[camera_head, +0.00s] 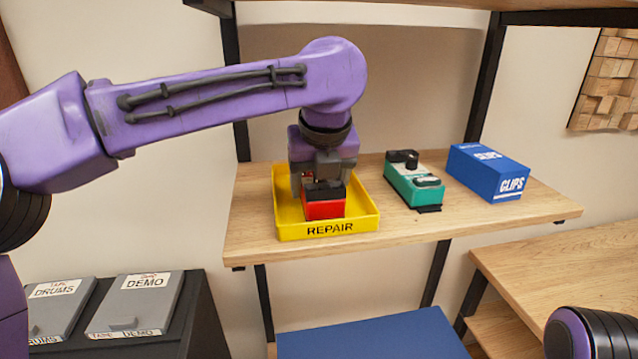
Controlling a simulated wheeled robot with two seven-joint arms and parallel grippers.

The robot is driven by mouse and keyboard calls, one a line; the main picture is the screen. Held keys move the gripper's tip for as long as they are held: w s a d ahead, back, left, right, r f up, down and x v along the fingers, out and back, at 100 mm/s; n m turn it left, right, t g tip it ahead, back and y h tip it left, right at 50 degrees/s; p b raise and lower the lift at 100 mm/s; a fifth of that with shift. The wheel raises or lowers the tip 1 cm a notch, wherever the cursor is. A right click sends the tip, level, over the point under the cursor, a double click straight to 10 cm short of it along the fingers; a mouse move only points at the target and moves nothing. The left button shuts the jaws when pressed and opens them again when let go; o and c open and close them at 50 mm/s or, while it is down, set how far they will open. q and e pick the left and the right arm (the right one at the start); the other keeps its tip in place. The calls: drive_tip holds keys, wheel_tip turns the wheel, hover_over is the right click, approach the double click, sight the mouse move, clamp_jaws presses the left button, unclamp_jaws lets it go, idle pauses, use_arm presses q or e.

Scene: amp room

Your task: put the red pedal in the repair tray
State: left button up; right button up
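The red pedal (324,209) has a black top part and is inside the yellow repair tray (288,231), toward its front. The tray is marked REPAIR and sits on the wooden shelf. My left gripper (322,185) points down over the tray, with its fingers at the pedal's top. The fingertips are partly hidden against the pedal's dark top, so I cannot tell whether they grip it. Whether the pedal rests on the tray floor is also unclear. Only a rounded purple part of my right arm shows at the lower right; its gripper is out of view.
A green pedal (414,182) and a blue CLIPS box (488,172) stand on the wooden shelf (460,220) right of the tray. Grey DEMO (138,303) and DRUMS (58,307) cases lie lower left. A blue surface (370,335) is below. A wooden table (570,275) stands at right.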

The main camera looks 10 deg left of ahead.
use_arm(q)
drive_tip(key=o, duration=1.5)
drive_tip(key=shift+f, duration=0.1)
drive_tip(key=v, duration=0.4)
drive_tip(key=shift+r, duration=0.4)
drive_tip(key=s+d, duration=0.1)
drive_tip(key=s, duration=0.2)
drive_tip(key=s+d+b, duration=0.1)
drive_tip(key=s+d, duration=0.1)
drive_tip(key=s, duration=0.2)
drive_tip(key=s+d+b, duration=0.1)
drive_tip(key=s, duration=0.3)
drive_tip(key=shift+s+d+r, duration=0.2)
drive_tip(key=shift+s+d, duration=0.05)
drive_tip(key=shift+d, duration=0.15)
